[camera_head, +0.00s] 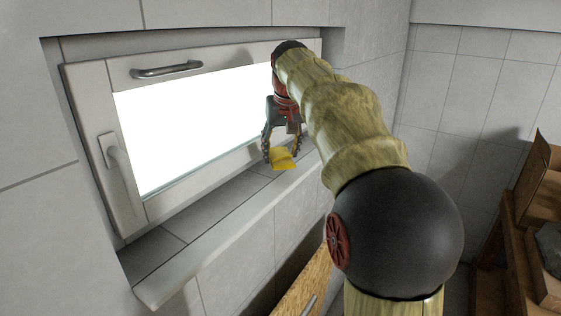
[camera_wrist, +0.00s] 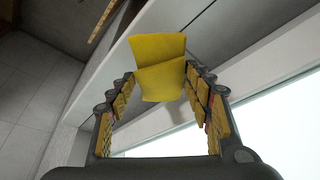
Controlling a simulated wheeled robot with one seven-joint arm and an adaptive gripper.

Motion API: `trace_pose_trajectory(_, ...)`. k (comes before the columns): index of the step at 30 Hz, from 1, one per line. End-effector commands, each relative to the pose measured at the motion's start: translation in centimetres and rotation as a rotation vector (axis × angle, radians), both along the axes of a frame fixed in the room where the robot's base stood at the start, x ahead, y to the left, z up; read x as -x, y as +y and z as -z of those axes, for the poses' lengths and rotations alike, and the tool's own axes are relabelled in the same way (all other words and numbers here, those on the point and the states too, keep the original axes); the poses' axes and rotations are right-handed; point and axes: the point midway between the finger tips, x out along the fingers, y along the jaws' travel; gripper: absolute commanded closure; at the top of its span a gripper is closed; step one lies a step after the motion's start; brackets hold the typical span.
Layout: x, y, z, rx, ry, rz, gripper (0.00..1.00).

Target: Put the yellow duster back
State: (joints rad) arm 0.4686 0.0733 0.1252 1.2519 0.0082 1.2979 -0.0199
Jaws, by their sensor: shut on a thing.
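The yellow duster (camera_head: 282,160) is a small folded yellow cloth at the far end of the tiled window sill. My gripper (camera_head: 281,150) points down over the sill with a finger on either side of the duster. In the wrist view the duster (camera_wrist: 160,68) stands between the two finger pads of my gripper (camera_wrist: 160,90), and its folded upper part reaches beyond the fingertips. My gripper is shut on it. I cannot tell whether the duster's lower edge touches the sill.
The tiled sill (camera_head: 205,218) is bare towards the near left. The window frame (camera_head: 130,215), with a handle (camera_head: 115,152) and a top grip (camera_head: 166,69), stands close behind my gripper. A wooden shelf (camera_head: 515,235) is at the right. A wooden board (camera_head: 308,283) is below the sill.

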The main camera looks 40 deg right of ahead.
Motion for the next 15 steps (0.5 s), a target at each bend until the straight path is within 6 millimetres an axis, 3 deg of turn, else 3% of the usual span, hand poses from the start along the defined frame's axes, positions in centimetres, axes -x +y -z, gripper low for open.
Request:
trace_pose_trajectory(3,-1.0,-0.6,1.7,-0.002,0.004,0.000,0.70)
trace_pose_trajectory(7,-0.9,-0.5,3.5,-0.001,0.003,0.000,0.70)
trace_pose_trajectory(15,-0.9,-0.5,4.3,0.000,0.001,0.000,0.70)
